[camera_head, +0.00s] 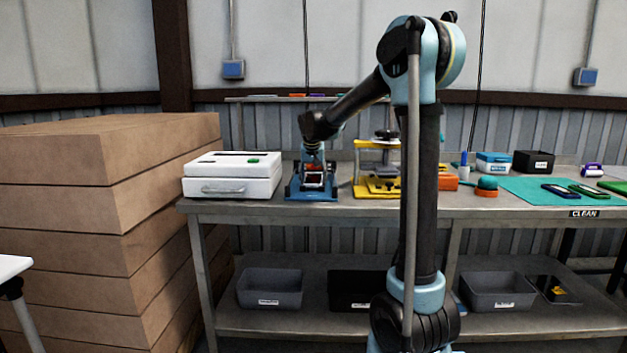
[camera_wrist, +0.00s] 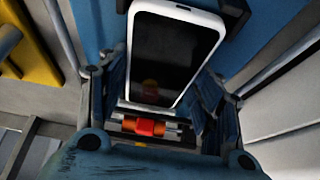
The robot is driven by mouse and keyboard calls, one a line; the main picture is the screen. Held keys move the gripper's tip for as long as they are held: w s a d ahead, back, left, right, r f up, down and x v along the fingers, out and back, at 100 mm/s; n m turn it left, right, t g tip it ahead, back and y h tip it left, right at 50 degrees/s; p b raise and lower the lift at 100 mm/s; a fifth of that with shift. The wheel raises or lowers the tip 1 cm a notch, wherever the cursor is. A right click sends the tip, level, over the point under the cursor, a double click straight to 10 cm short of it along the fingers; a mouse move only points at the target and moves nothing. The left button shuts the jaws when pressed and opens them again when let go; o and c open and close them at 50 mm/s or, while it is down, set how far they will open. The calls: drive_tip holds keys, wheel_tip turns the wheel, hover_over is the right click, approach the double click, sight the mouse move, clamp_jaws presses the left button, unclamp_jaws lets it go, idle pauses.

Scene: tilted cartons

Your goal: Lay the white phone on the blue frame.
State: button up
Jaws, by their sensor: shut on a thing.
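The white phone (camera_wrist: 168,52), white-rimmed with a dark screen, is between the fingers of my gripper (camera_wrist: 160,92) in the wrist view. My gripper is shut on it. The blue frame (camera_wrist: 95,22) is behind the phone in that view. In the head view the blue frame (camera_head: 297,192) stands on the bench, and my gripper (camera_head: 313,168) points down right over it. The phone is hard to make out there. I cannot tell whether the phone touches the frame.
A white drawer box (camera_head: 232,188) stands close left of the frame. A yellow fixture (camera_head: 379,187) stands close right. Further right are an orange block (camera_head: 448,182) and a green mat (camera_head: 530,190) with dark phones. Stacked cartons (camera_head: 100,190) stand left of the bench.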

drive_tip(key=o, duration=1.4)
drive_tip(key=v, duration=1.2)
drive_tip(key=shift+d+f, duration=0.1)
drive_tip(key=shift+g, duration=0.4)
drive_tip(key=s+d+f, duration=0.1)
drive_tip(key=s+d, duration=0.1)
drive_tip(key=s, duration=0.1)
drive_tip(key=s+d+f, duration=0.1)
drive_tip(key=s+d, duration=0.2)
drive_tip(key=s+d+f, duration=0.1)
drive_tip(key=s+d, duration=0.2)
drive_tip(key=shift+s+d+f, duration=0.1)
drive_tip(key=shift+d+f, duration=0.05)
drive_tip(key=shift+f, duration=0.1)
drive_tip(key=s+d+f, duration=0.4)
drive_tip(key=s+f, duration=0.4)
drive_tip(key=s, duration=0.2)
drive_tip(key=s+d+f+g, duration=0.1)
drive_tip(key=s+d+f, duration=0.3)
drive_tip(key=s+f, duration=0.4)
drive_tip(key=s+d+f+g, duration=0.1)
drive_tip(key=s+d+f, duration=0.3)
drive_tip(key=s+f, duration=0.4)
drive_tip(key=shift+s+d+n, duration=0.15)
drive_tip(key=shift+s+d, duration=0.05)
drive_tip(key=shift+s, duration=1.2)
drive_tip(key=shift+s+d+n, duration=0.15)
drive_tip(key=shift+s+d, duration=0.05)
drive_tip(key=shift+s, duration=1.15)
